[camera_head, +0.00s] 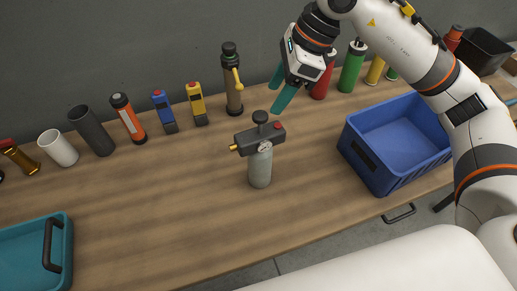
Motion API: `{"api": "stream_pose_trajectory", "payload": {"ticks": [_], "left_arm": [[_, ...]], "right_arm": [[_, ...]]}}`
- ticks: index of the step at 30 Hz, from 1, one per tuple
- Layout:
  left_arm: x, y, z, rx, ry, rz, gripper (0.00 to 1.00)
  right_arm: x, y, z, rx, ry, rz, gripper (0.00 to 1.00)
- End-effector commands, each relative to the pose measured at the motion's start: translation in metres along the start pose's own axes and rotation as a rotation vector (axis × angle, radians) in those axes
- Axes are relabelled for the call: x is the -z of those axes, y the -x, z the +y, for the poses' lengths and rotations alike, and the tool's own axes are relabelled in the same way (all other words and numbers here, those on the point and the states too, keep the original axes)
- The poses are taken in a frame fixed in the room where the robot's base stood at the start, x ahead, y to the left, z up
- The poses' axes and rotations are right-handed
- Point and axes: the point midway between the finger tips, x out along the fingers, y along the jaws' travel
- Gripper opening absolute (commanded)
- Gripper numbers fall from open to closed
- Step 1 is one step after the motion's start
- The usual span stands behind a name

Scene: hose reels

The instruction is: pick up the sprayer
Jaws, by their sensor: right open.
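The sprayer (260,168) stands upright on the wooden table near the middle of the head view. It has a grey cylindrical body, a dark head with a round knob on top, a brass nozzle pointing left, a small red part and a gauge. My right gripper (281,88) comes in from the upper right with two teal fingers. It is open and empty, just above and behind the sprayer's knob in the picture, with no clear contact. My left gripper is not in view.
A dark bottle with a yellow handle (232,82) stands behind the sprayer. A blue crate (372,178) is to the right, a teal tray (66,258) at lower left. A row of flashlights, meters and cups lines the back. Table in front of the sprayer is clear.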

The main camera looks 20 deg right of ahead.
Motion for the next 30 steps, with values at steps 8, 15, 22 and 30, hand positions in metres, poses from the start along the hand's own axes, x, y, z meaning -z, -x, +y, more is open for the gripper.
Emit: {"api": "stream_pose_trajectory", "payload": {"ticks": [8, 15, 22, 30], "left_arm": [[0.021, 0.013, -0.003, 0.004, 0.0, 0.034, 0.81], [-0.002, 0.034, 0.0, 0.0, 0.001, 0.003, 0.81], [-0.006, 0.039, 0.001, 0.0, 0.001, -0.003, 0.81], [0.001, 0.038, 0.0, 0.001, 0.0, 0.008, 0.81]], "right_arm": [[0.001, -0.032, -0.001, 0.002, 0.001, 0.001, 0.56], [0.005, -0.058, -0.006, 0.007, 0.001, 0.0, 0.56], [0.004, -0.084, -0.005, 0.001, 0.001, 0.002, 0.56], [0.004, -0.085, -0.004, 0.0, 0.001, 0.002, 0.47]]}}
